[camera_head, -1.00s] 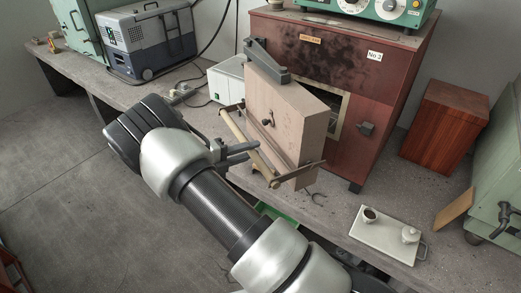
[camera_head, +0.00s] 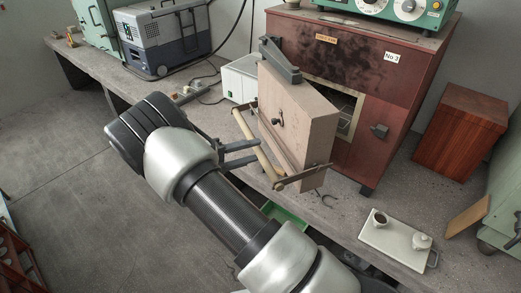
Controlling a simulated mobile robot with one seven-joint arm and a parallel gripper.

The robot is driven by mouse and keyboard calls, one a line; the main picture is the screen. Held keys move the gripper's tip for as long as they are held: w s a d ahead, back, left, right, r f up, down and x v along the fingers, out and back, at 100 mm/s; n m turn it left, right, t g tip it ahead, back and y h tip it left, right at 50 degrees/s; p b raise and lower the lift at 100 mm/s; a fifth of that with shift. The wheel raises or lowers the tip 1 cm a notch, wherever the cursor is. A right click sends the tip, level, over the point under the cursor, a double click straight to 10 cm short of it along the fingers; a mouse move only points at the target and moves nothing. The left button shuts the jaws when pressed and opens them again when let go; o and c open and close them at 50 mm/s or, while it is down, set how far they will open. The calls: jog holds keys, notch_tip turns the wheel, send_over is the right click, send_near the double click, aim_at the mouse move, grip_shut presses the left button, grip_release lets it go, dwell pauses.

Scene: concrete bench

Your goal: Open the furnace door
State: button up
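The furnace (camera_head: 350,62) is a dark red-brown box with soot marks and a "No 3" label, standing on the bench. Its thick pinkish-beige door (camera_head: 302,112) is swung open toward the left, showing part of the pale-framed opening (camera_head: 347,112). A tan bar handle (camera_head: 255,145) on dark brackets runs along the door's outer side. My gripper (camera_head: 256,150) reaches from the left to the handle, with its two dark fingers at the bar. The fingers appear parted; whether they touch or grip the bar is unclear.
A white tray (camera_head: 380,240) with a cup and a small lidded pot sits at the bench's front right. A wooden block (camera_head: 460,130) stands right of the furnace. A small white box (camera_head: 238,80) and a blue-grey case (camera_head: 163,38) stand to the left.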

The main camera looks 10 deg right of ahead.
jog(key=b+v, duration=0.1)
jog(key=v, duration=1.1)
jog(key=shift+a, duration=0.35)
jog(key=shift+s+r, duration=0.1)
